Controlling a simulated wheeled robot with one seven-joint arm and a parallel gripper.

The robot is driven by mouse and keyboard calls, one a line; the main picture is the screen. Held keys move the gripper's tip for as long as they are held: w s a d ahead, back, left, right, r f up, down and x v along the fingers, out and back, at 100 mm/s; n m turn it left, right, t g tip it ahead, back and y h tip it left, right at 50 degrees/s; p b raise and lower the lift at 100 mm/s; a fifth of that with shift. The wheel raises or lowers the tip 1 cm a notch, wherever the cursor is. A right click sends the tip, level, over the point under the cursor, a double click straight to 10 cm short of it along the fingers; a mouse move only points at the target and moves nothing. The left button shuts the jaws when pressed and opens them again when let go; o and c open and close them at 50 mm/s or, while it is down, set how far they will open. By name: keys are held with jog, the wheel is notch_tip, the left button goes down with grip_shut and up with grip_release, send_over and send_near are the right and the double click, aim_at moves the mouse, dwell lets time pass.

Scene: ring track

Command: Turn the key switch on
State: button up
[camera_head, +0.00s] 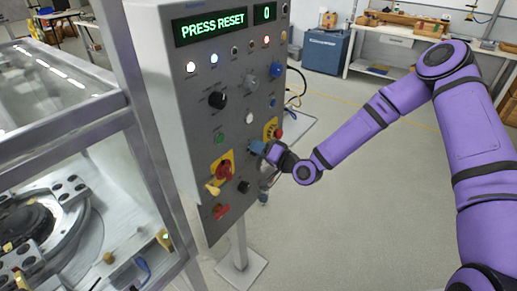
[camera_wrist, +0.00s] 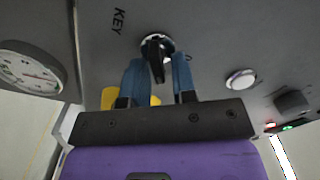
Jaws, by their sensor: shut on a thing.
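The key switch (camera_wrist: 156,46) shows in the wrist view as a black key in a bright round collar, beside the label "KEY". My gripper (camera_wrist: 157,60) has its two blue fingers on either side of the key and is shut on it. In the head view, my gripper (camera_head: 257,148) is at the right part of the grey control panel's (camera_head: 165,75) front. There the key is hidden by my gripper. The panel's display (camera_head: 210,26) reads "PRESS RESET", and a smaller one (camera_head: 264,13) reads "0".
A red switch on a yellow plate (camera_head: 225,170) is left of my gripper. A red button on yellow (camera_head: 279,133) is close behind it. The wrist view shows a round gauge (camera_wrist: 30,68) and a white button (camera_wrist: 241,78). Open floor (camera_head: 340,215) lies right of the panel.

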jog(key=shift+d+m, duration=0.1)
jog(key=shift+m, duration=0.4)
jog(key=o, duration=0.6)
jog(key=v, duration=1)
jog(key=shift+s+d, duration=0.25)
jog(key=shift+d, duration=0.05)
